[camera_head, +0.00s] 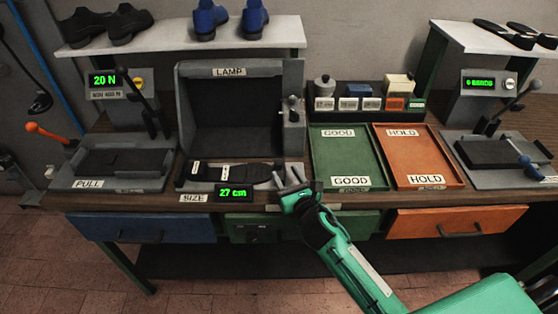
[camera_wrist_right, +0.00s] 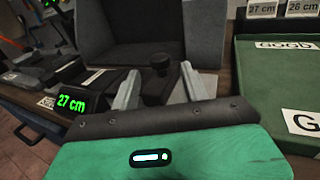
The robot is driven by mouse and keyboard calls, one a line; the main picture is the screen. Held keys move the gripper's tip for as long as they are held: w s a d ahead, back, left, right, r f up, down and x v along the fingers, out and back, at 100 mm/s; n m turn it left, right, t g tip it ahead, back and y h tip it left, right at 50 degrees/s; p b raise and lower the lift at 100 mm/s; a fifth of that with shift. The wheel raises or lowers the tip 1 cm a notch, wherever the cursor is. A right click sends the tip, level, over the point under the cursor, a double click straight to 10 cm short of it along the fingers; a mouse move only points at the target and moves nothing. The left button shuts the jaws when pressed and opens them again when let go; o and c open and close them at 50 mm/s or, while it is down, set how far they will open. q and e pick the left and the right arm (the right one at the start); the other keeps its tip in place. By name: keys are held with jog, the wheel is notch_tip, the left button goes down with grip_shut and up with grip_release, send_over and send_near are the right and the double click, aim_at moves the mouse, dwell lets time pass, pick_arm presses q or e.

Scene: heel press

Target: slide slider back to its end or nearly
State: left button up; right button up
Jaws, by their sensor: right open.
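The size gauge (camera_head: 182,183) lies at the front of the lamp booth, with a dark sole-shaped piece (camera_head: 245,173) on it. Its display (camera_head: 234,193) reads 27 cm, and this display also shows in the right wrist view (camera_wrist_right: 72,101). My left gripper is not in view.
The lamp booth (camera_head: 230,72) rises behind the gauge. A green GOOD tray (camera_head: 338,158) and an orange HOLD tray (camera_head: 418,158) lie to the right. A pull station (camera_head: 88,184) stands at left and a press station (camera_head: 488,178) at right. Shoes sit on the upper shelves.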

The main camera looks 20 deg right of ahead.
aim_at(281, 166)
jog(key=w, duration=0.6)
jog(key=shift+a+p, duration=0.3)
jog(key=shift+p, duration=0.1)
jog(key=shift+s, duration=0.1)
